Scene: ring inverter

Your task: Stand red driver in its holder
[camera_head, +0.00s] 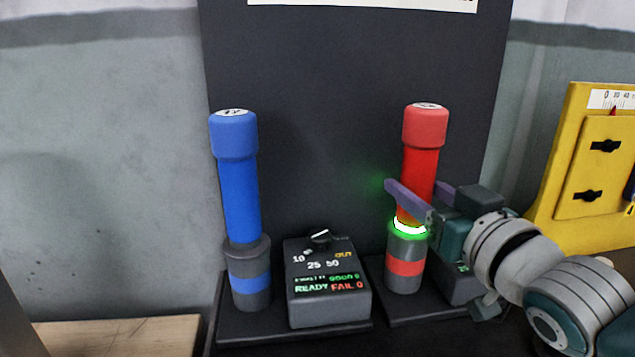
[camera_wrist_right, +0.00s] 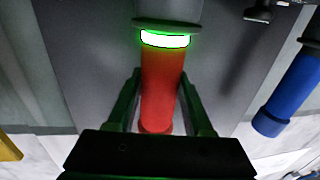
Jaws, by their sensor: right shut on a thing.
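The red driver (camera_head: 421,165) stands upright at the right, its lower end at the grey holder with a red band (camera_head: 405,268). A ring at the holder's top glows green. My right gripper (camera_head: 418,192) reaches in from the right with a finger on each side of the driver's lower shaft and is shut on it. In the right wrist view the red driver (camera_wrist_right: 161,88) sits between the two fingers, with its end at the glowing ring (camera_wrist_right: 166,39). The ring hides how deep the driver sits. My left gripper is not in view.
A blue driver (camera_head: 238,190) stands in a blue-banded holder (camera_head: 250,285) at left. A dark control box (camera_head: 328,283) stands between the holders, its display reading READY and FAIL 0. A yellow panel (camera_head: 580,165) is at far right. A dark board (camera_head: 330,110) stands behind.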

